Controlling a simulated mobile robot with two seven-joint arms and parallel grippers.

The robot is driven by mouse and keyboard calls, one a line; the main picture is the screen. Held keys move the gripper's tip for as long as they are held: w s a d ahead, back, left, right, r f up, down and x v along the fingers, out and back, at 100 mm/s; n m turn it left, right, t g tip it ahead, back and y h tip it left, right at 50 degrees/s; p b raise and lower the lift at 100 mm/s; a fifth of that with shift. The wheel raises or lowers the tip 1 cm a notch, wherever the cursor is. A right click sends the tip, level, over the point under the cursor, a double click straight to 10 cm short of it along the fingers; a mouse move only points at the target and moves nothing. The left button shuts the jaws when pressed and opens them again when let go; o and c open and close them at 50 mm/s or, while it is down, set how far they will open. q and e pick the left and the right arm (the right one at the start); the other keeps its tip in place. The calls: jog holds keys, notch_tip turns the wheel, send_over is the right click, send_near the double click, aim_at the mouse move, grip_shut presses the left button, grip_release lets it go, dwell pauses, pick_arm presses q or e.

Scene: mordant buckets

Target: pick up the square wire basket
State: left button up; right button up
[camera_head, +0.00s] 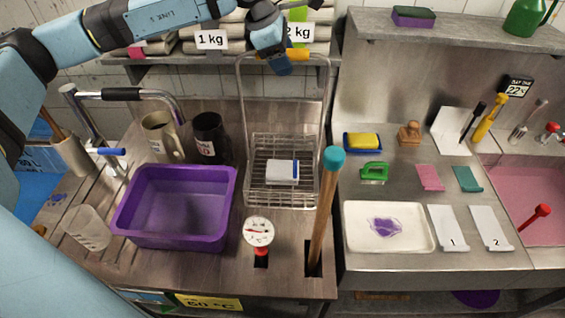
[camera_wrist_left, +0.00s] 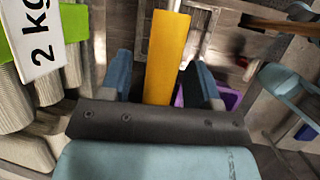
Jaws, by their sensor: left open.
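The square wire basket (camera_head: 283,190) stands on the steel counter in the head view, with a white block (camera_head: 282,172) inside. Its tall wire handle rises to an orange-yellow grip (camera_head: 298,55) at the top. My left gripper (camera_head: 285,69) is at that grip, beside the front of the shelf. In the left wrist view the grip (camera_wrist_left: 166,55) lies between the two blue fingers of my open left gripper (camera_wrist_left: 163,80), with visible gaps on both sides. My right gripper is not in view.
A wooden stick with a teal end (camera_head: 328,195) stands close to the basket's right side. A purple tub (camera_head: 180,235), a black mug (camera_head: 208,137) and a dial thermometer (camera_head: 259,232) are nearby. Rolled cloth marked 1 kg and 2 kg lies on the shelf (camera_head: 180,72) behind.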

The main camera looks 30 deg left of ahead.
pick_arm(q)
jog(key=shift+c, duration=0.4)
grip_shut()
jog(key=shift+r, duration=0.1)
